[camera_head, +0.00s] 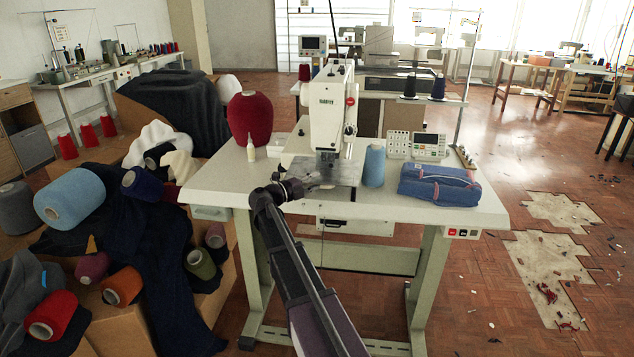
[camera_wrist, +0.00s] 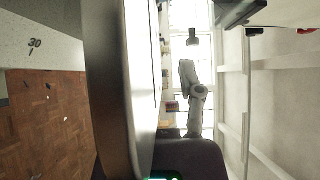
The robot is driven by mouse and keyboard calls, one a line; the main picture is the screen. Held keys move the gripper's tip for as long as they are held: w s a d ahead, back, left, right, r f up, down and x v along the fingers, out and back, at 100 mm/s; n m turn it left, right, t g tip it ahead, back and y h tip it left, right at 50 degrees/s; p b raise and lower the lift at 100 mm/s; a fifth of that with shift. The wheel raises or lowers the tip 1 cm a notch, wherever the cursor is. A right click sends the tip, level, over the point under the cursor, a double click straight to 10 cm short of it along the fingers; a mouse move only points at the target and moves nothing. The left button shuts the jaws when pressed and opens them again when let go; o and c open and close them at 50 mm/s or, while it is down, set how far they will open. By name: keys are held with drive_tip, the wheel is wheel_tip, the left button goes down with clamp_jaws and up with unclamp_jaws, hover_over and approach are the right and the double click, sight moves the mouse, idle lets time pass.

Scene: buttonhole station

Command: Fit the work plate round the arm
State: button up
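The buttonhole machine (camera_head: 328,105) stands on the pale table, its head above a flat grey work plate (camera_head: 345,173). My gripper (camera_head: 297,187) is at the plate's left front side, low over the table. In the wrist view, a large smooth metallic slab, which looks like the work plate (camera_wrist: 122,90), runs close before the camera from top to bottom. Dark gripper parts (camera_wrist: 190,157) show at the slab's lower end, on either side of it, and seem closed on it. The fingertips are hidden. I cannot tell how far the plate surrounds the machine's arm.
On the table (camera_head: 470,207) stand a red yarn cone (camera_head: 250,117), a white bottle (camera_head: 251,148), a blue thread cone (camera_head: 374,166), a folded blue cloth bundle (camera_head: 438,185) and a control panel (camera_head: 430,146). Yarn and dark fabric crowd the left. Floor at right is open, with broken patches.

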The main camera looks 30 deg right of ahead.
drive_tip(key=shift+a, duration=0.15)
drive_tip(key=s+a, duration=0.1)
drive_tip(key=a, duration=0.6)
idle(0.4)
drive_tip(key=shift+s, duration=0.15)
idle(0.7)
